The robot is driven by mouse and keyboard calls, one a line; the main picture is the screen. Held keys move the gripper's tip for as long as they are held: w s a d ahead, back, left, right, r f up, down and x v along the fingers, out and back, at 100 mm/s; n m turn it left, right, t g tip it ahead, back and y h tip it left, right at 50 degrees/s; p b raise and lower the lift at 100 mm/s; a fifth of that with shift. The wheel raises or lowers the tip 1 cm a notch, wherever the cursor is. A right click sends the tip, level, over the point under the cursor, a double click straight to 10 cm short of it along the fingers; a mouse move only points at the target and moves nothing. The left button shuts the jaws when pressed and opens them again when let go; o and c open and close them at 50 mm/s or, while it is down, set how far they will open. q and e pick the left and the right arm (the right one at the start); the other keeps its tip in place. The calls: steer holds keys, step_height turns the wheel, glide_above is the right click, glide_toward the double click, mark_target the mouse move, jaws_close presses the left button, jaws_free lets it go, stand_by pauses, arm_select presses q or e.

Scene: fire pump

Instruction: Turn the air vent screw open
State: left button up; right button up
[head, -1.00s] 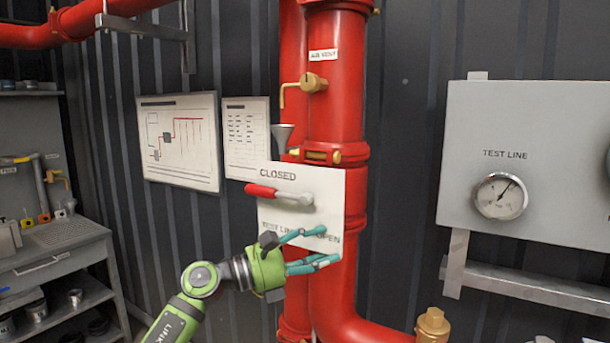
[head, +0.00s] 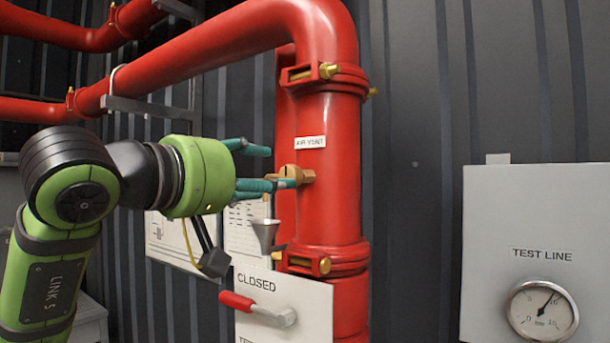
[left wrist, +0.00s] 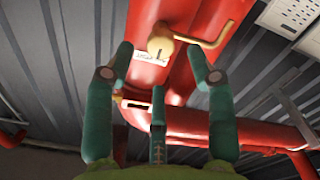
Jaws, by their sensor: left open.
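The brass air vent screw (head: 296,174) sticks out of the left side of the red vertical pipe (head: 335,200), just below the white AIR VENT label (head: 310,142). In the left wrist view the screw (left wrist: 160,44) and its bent brass spout (left wrist: 208,40) show ahead of the fingertips. My left gripper (head: 268,167) is open, with its teal fingers at the screw in the head view, partly covering the spout. In the left wrist view the fingers (left wrist: 162,58) stand apart on either side of the screw, with nothing held. Contact cannot be told. My right gripper is not in view.
A metal funnel (head: 265,232) sits below the vent. A red-handled lever (head: 250,305) on a white CLOSED plate (head: 310,300) is lower down. A grey TEST LINE panel (head: 500,215) with a gauge (head: 541,308) stands at the right. Red pipe runs overhead.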

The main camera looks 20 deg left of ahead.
mark_target(286, 176)
arm_select(q)
steer(key=p+x, duration=0.2)
steer(key=x, duration=0.1)
steer(key=shift+r, duration=0.2)
steer(key=p+x, duration=0.1)
steer(key=x, duration=0.2)
steer(key=shift+f, duration=0.15)
steer(key=shift+w, duration=0.2)
steer(key=shift+f, duration=0.1)
steer(key=shift+s, duration=0.1)
jaws_close()
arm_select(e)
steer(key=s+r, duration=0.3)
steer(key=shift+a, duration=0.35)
